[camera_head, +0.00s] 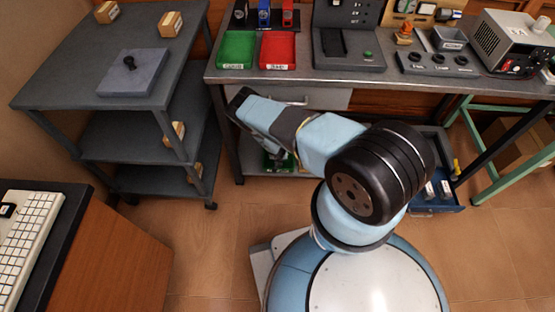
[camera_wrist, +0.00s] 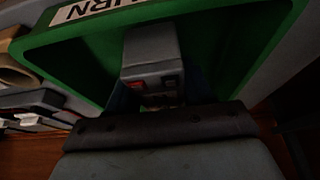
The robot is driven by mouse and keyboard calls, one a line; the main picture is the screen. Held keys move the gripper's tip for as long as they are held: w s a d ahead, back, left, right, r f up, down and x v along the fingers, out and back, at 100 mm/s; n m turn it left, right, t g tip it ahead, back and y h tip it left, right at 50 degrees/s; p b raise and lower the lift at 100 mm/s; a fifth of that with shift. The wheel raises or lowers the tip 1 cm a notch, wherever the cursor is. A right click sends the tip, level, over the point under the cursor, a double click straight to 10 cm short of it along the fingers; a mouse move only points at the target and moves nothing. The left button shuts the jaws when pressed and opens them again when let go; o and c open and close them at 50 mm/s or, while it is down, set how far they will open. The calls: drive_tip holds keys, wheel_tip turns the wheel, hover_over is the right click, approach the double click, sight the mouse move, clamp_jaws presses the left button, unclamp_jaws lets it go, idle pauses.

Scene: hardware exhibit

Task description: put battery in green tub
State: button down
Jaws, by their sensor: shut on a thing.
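The battery (camera_wrist: 150,48) is a grey block with a red and a dark terminal patch, seen close up in the wrist view. My gripper (camera_wrist: 160,88) is shut on it, its fingers dark and partly hidden. A green tub (camera_wrist: 245,40) with a white label ending in "URN" lies behind and around the battery in that view. I cannot tell whether the battery touches it. In the head view my gripper is low by the bench's lower shelf, mostly hidden behind my arm, with a bit of green (camera_head: 278,160) beside it. Another green tub (camera_head: 237,50) stands on the bench top.
A red tub (camera_head: 278,50) stands beside the bench-top green tub. The bench edge and a drawer front (camera_head: 320,98) are above my gripper. A grey shelf cart (camera_head: 60,85) stands to the left, and a blue bin (camera_head: 440,208) to the right. A tan roll (camera_wrist: 15,75) shows in the wrist view.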

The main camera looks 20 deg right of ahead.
drive_tip(key=shift+f, duration=0.35)
drive_tip(key=shift+c, duration=2.2)
unclamp_jaws()
drive_tip(key=shift+r, duration=0.1)
drive_tip(key=v, duration=1.1)
drive_tip(key=shift+s+r, duration=0.25)
drive_tip(key=shift+r, duration=0.1)
drive_tip(key=shift+a, duration=0.1)
